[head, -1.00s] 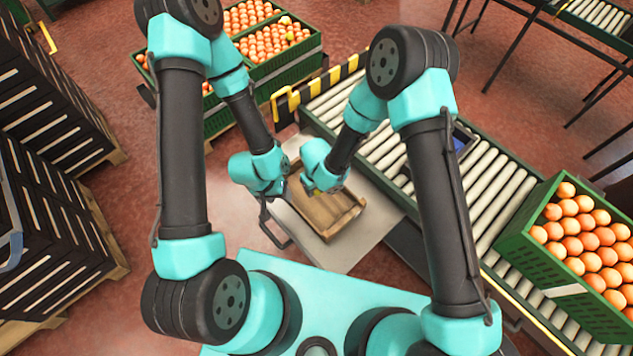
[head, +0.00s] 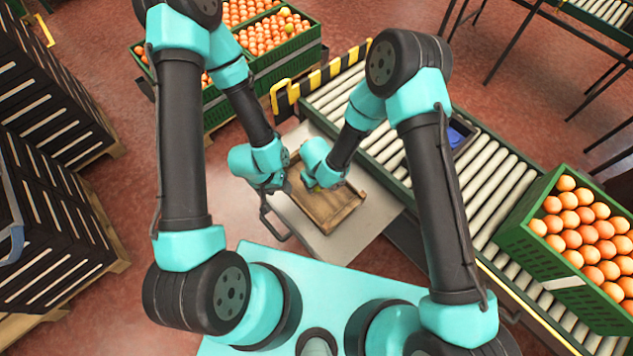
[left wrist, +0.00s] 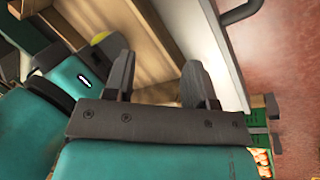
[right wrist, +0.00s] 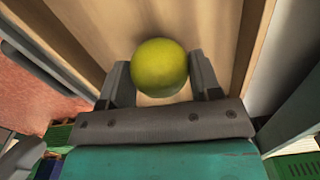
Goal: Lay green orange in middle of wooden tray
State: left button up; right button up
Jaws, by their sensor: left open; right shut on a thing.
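The green orange (right wrist: 160,67) is yellow-green and sits between the fingers of my right gripper (right wrist: 163,82), which is shut on it. The wooden tray (head: 328,212) lies on a pale table, and the right wrist view shows its boards and side wall around the orange. In the head view my right gripper (head: 312,186) is over the tray and mostly hides the orange. My left gripper (left wrist: 161,78) is open and empty at the tray's left side. The left wrist view also shows a small yellow-green piece of the orange (left wrist: 98,38). I cannot tell whether the orange touches the tray floor.
A roller conveyor (head: 480,180) runs along the right, with a blue item (head: 455,137) on it and a green crate (head: 530,235) of oranges. More crates (head: 290,70) stand at the back. My two grippers are close together over the tray.

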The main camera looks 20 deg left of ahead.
jog(key=shift+f, duration=0.6)
dwell(0.7)
jog(key=o, duration=1.3)
jog(key=shift+c, duration=0.2)
jog(key=shift+r, duration=0.1)
jog(key=shift+r, duration=3.9)
jog(key=shift+f, duration=0.1)
jog(key=shift+f, duration=2.1)
